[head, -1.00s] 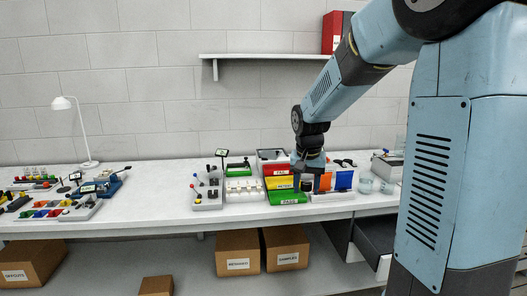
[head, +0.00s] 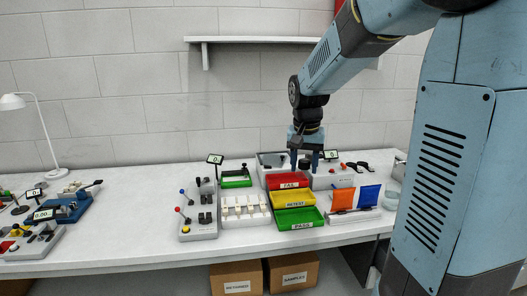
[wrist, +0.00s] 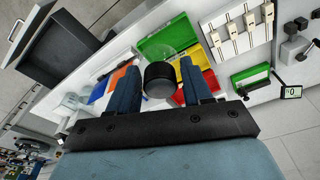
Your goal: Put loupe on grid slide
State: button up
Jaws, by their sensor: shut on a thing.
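The loupe (wrist: 160,79) is a short black cylinder with a clear, dome-like part at its far end. My gripper (wrist: 160,68) is shut on it, one blue finger on each side. In the head view my gripper (head: 304,160) points down at the back of the bench, behind the red tray, with the dark loupe (head: 304,164) small between its fingers. The wrist view shows the loupe above the coloured trays, apart from them. I cannot pick out the grid slide for certain in either view.
Red (head: 288,181), yellow (head: 293,198) and green (head: 299,218) trays stand in a stepped row. Left of them are a white slotted rack (head: 246,220), a green-framed device (head: 236,179) and a grey lever box (head: 199,232). Orange and blue panels (head: 343,199) stand right.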

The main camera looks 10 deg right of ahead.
aim_at(272, 157)
jog(key=z, duration=0.05)
jog(key=i, duration=1.05)
